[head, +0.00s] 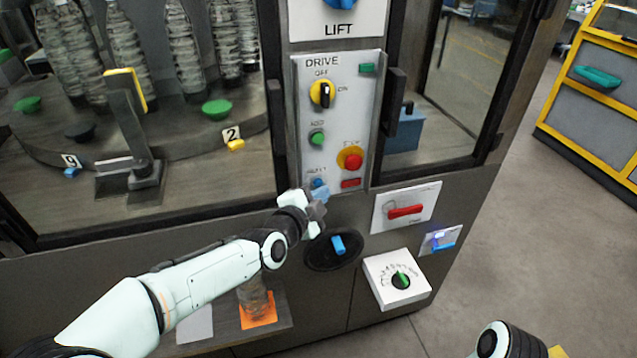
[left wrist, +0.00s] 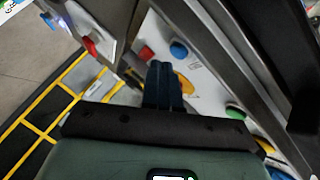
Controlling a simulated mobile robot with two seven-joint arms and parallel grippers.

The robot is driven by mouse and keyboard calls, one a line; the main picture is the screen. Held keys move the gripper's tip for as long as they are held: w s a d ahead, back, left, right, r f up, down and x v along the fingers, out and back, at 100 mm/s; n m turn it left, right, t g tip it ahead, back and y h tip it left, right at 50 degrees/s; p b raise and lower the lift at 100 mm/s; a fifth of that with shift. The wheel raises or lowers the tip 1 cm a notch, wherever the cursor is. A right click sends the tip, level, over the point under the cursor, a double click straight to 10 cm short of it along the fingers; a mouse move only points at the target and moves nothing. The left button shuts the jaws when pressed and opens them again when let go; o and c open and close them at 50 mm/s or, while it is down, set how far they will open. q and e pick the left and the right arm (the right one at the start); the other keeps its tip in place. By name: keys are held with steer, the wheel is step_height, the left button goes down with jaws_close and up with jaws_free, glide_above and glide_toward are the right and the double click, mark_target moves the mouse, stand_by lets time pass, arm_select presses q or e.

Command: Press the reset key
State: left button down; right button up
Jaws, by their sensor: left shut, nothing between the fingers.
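The reset key is a blue round button (head: 318,184) low on the white DRIVE panel (head: 335,120), left of a small red piece (head: 350,183). Its label is blurred. My left gripper (head: 319,196) is shut and empty, just below and in front of the key, and partly covers it. In the left wrist view the blue key (left wrist: 179,49) shows just beyond and right of the shut fingertips (left wrist: 161,66). A gap seems to remain, but I cannot tell exactly how wide. My right gripper is not in view.
Above the key are a red stop button (head: 353,161) on yellow, a green button (head: 317,138) and a yellow-and-black selector (head: 322,94). Dark door handles (head: 395,100) stick out beside the panel. A red handle (head: 405,211) and white dial box (head: 398,280) are lower right.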

arm_select(q)
steer(key=shift+s, duration=0.15)
steer(key=s, duration=0.1)
steer(key=s+d+p, duration=0.1)
steer(key=s, duration=0.2)
steer(key=shift+s+d+p, duration=0.3)
steer(key=shift+p, duration=0.05)
steer(key=shift+f, duration=0.1)
stand_by(0.6)
